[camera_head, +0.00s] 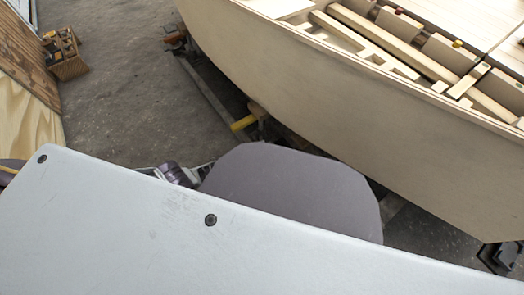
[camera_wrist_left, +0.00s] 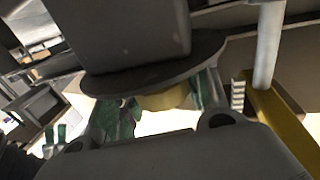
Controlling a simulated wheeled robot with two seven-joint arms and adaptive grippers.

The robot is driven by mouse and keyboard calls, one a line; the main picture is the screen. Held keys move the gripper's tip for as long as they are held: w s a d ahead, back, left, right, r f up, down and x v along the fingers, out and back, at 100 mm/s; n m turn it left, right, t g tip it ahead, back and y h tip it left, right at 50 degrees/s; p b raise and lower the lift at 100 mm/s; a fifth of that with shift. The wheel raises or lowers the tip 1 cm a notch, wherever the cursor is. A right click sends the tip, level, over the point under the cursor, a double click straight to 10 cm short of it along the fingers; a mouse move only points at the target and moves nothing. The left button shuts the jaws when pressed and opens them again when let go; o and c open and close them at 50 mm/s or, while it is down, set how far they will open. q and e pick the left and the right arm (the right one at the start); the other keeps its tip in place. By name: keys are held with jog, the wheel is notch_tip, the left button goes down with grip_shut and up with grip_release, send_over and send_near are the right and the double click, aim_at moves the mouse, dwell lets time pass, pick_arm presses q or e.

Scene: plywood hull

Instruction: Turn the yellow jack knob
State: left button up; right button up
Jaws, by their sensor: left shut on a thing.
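In the left wrist view, a yellow rounded piece (camera_wrist_left: 165,98), which looks like the jack knob, shows under a dark round flange (camera_wrist_left: 150,78). My left gripper (camera_wrist_left: 160,108) has a finger on each side of it and is shut on it. The flange and the gripper's own body hide much of the knob. In the head view a yellow bar-like part (camera_head: 243,122) sticks out beneath the boat hull; I cannot tell whether it belongs to the same jack. My left gripper is hidden there behind my own body. My right gripper is not in view.
The pale plywood boat hull (camera_head: 370,125) fills the upper right of the head view, with timber lying inside it. A yellow beam (camera_wrist_left: 275,125) and a grey post (camera_wrist_left: 268,45) stand close right of the left gripper. Open concrete floor (camera_head: 130,75) lies left of the hull.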

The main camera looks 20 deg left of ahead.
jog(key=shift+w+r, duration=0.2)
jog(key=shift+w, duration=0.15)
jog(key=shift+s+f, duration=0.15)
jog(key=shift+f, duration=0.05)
pick_arm(q)
jog(key=o, duration=1)
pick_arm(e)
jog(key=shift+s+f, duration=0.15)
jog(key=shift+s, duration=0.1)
pick_arm(q)
jog(key=shift+s+a, duration=0.1)
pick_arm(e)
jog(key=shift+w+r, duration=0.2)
pick_arm(q)
jog(key=shift+a, duration=0.15)
jog(key=shift+v, duration=5.75)
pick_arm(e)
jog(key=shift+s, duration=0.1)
